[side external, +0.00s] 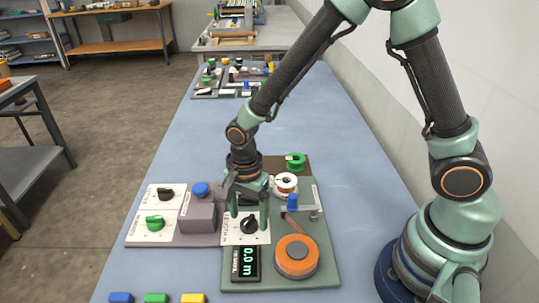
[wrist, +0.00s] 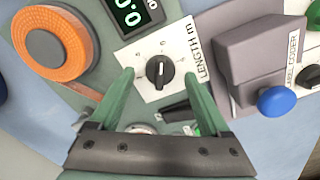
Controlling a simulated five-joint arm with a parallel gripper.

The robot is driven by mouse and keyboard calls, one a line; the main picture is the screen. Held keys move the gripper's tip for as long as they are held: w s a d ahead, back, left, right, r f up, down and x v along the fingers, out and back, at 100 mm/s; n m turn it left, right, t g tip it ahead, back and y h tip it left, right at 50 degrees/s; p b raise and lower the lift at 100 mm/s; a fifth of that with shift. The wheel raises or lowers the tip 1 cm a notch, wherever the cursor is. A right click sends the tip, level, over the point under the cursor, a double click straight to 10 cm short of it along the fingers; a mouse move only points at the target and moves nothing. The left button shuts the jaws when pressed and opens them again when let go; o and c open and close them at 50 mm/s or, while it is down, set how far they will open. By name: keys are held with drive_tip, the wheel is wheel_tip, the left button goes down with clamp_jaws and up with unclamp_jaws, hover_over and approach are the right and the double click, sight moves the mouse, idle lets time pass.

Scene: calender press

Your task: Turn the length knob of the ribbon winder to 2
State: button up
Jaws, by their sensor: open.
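The length knob (wrist: 158,74) is a black round knob with a pale pointer line, on a white plate marked "LENGTH m". It also shows in the side external view (side external: 249,224). In the wrist view its pointer looks turned toward the top, near a mark I read as 0. The winder's display (side external: 245,262) reads 0.0 m in green. My gripper (side external: 250,222) is open and points down over the plate. In the wrist view its two green fingers (wrist: 163,84) stand either side of the knob, apart from it.
An orange ribbon spool (side external: 296,256) sits right of the display. A blue post (side external: 292,203) and a white spool (side external: 285,184) stand behind it. Coloured blocks (side external: 156,297) lie at the front edge.

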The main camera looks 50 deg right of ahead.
drive_tip(key=shift+f, duration=0.3)
clamp_jaws()
